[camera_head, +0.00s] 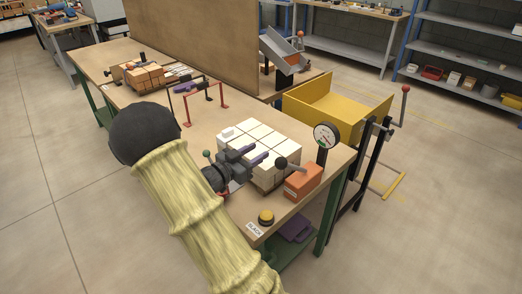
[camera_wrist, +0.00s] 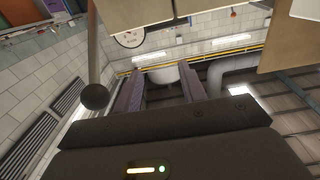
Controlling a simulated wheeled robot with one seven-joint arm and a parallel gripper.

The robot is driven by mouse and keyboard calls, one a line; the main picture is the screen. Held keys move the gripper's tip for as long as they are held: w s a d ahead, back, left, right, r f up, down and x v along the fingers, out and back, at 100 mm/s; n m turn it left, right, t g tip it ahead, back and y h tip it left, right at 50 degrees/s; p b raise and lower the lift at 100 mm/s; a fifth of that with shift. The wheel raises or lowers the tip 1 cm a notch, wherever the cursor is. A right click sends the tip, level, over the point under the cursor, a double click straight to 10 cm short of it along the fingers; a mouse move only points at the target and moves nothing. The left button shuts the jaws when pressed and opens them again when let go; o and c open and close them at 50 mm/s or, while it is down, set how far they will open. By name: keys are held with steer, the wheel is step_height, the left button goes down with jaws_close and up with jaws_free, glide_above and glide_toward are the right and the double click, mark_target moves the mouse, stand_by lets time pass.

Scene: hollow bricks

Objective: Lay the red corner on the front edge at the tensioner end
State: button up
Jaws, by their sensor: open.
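A stack of cream-white blocks (camera_head: 262,140) sits on the near end of the workbench. Beside its right end stands an orange box (camera_head: 303,182) with a black-knobbed lever, likely the tensioner. My gripper (camera_head: 254,155) is open at the stack's front side, its two purple-grey fingers pointing right and close to the blocks. In the wrist view, the gap between the fingers (camera_wrist: 163,88) shows nothing held. I cannot clearly make out the red corner. A small red patch (camera_head: 233,187) shows under my gripper, mostly hidden, and I cannot tell what it is.
A round gauge (camera_head: 326,136) stands by the orange box. A yellow button (camera_head: 266,217) is at the bench's front corner. A red-legged rack (camera_head: 205,105) stands behind the stack. A yellow bin (camera_head: 335,105) is beyond the bench. A black knob (camera_wrist: 94,97) is near my left finger.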

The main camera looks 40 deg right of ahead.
steer(key=a, duration=0.9)
steer(key=shift+s+b, duration=0.35)
steer(key=shift+b, duration=0.05)
steer(key=shift+d, duration=0.1)
steer(key=w+a+n+t+y+p, duration=0.55)
steer(key=a+n+t+y, duration=0.35)
steer(key=y, duration=0.4)
steer(key=s+a+r+n+g+y+p, duration=0.1)
steer(key=s+a+n+g+y, duration=0.1)
steer(key=s, duration=0.6)
steer(key=s+a+r+n+g+y+p, duration=0.1)
steer(key=s+a+r+n+g+y, duration=0.1)
steer(key=s+a+n+g, duration=0.3)
steer(key=s+a+n+y, duration=0.1)
steer(key=s, duration=0.3)
steer(key=shift+s+g+p, duration=0.15)
steer(key=shift+g+p, duration=0.15)
steer(key=shift+p, duration=0.1)
